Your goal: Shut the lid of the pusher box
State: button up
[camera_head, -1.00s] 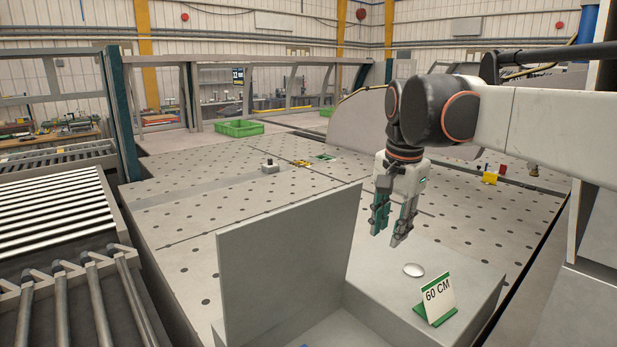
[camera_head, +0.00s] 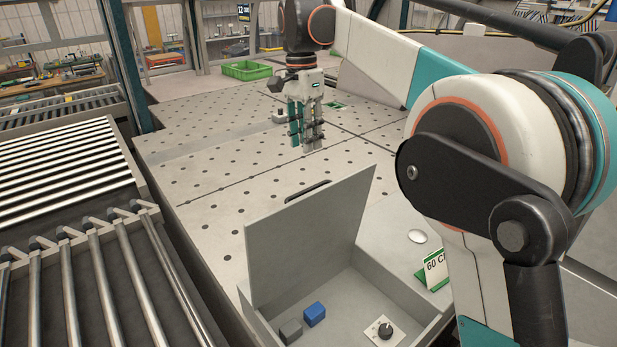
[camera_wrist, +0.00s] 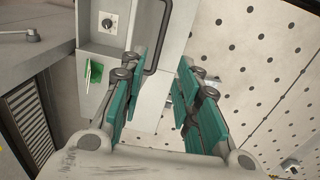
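The pusher box is a grey open box whose front inside wall and floor (camera_head: 358,302) show in the head view. Its flat grey lid (camera_head: 310,240) stands raised, leaning slightly back, with a dark bar handle (camera_head: 307,190) near its top edge. My gripper (camera_head: 308,148) is beyond the lid, above the perforated table, pointing down, apart from the lid. In the wrist view my gripper (camera_wrist: 158,115) has its two green fingers spread with nothing between them. The dark handle (camera_wrist: 158,40) shows beyond the fingers there, with the box at the upper left.
Inside the box lie a blue block (camera_head: 314,314), a grey block (camera_head: 291,331) and a plate with a black knob (camera_head: 384,328). Rollers (camera_head: 75,190) lie left. The perforated table (camera_head: 215,165) is mostly clear.

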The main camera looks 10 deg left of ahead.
jog(key=f, duration=0.8)
jog(key=f+p, duration=0.1)
jog(key=f, duration=0.3)
jog(key=shift+s+d, duration=0.3)
jog(key=shift+d, duration=0.05)
grip_shut()
